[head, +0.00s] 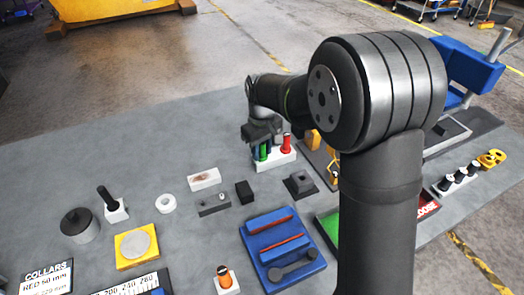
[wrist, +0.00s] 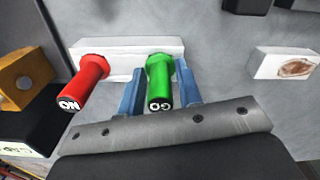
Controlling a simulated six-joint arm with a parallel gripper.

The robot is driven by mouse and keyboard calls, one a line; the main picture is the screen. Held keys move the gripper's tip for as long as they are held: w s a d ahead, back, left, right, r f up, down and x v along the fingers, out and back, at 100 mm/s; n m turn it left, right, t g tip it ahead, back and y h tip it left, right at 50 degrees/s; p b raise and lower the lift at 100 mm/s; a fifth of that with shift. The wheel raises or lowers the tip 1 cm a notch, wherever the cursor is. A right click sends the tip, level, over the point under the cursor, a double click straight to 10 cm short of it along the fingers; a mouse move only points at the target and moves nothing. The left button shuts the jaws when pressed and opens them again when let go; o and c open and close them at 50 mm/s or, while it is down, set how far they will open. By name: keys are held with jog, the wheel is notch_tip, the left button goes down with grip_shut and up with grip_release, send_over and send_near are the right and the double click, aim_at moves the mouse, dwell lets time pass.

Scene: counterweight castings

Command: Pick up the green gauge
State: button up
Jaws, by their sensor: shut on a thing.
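The green gauge (wrist: 160,78) is marked "GO" on its end and stands in a white holder block (wrist: 122,47) in the wrist view. My gripper (wrist: 160,95) has its two blue fingers on either side of the green gauge, shut on it. A red gauge (wrist: 90,80), its end lettering seen upside down, stands in the same block, left of the green one. In the head view the green gauge (head: 264,152) shows below my gripper (head: 261,150), and the red gauge (head: 286,143) is to its right. I cannot tell whether the green gauge is lifted at all.
An orange block (wrist: 25,78) is left of the holder in the wrist view. A white block with a brown mark (wrist: 285,66) is to the right. In the head view, a blue tray (head: 283,250) and several small blocks stand on the grey table. Bare table lies at the left.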

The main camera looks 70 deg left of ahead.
jog(key=shift+r, duration=0.55)
jog(key=r, duration=0.3)
jog(key=shift+w+d+r, duration=0.25)
jog(key=shift+w+r, duration=0.1)
jog(key=shift+w, duration=0.05)
jog(key=w+d+r, duration=0.6)
jog(key=w, duration=0.1)
jog(key=d, duration=0.1)
jog(key=d+f, duration=0.1)
jog(key=d, duration=0.3)
jog(key=shift+s+d+f, duration=0.25)
jog(key=shift+s+f, duration=0.05)
jog(key=shift+s, duration=0.1)
jog(key=shift+f, duration=0.1)
jog(key=shift+f, duration=2.35)
jog(key=shift+f, duration=0.8)
dwell(0.6)
jog(key=shift+r, duration=0.15)
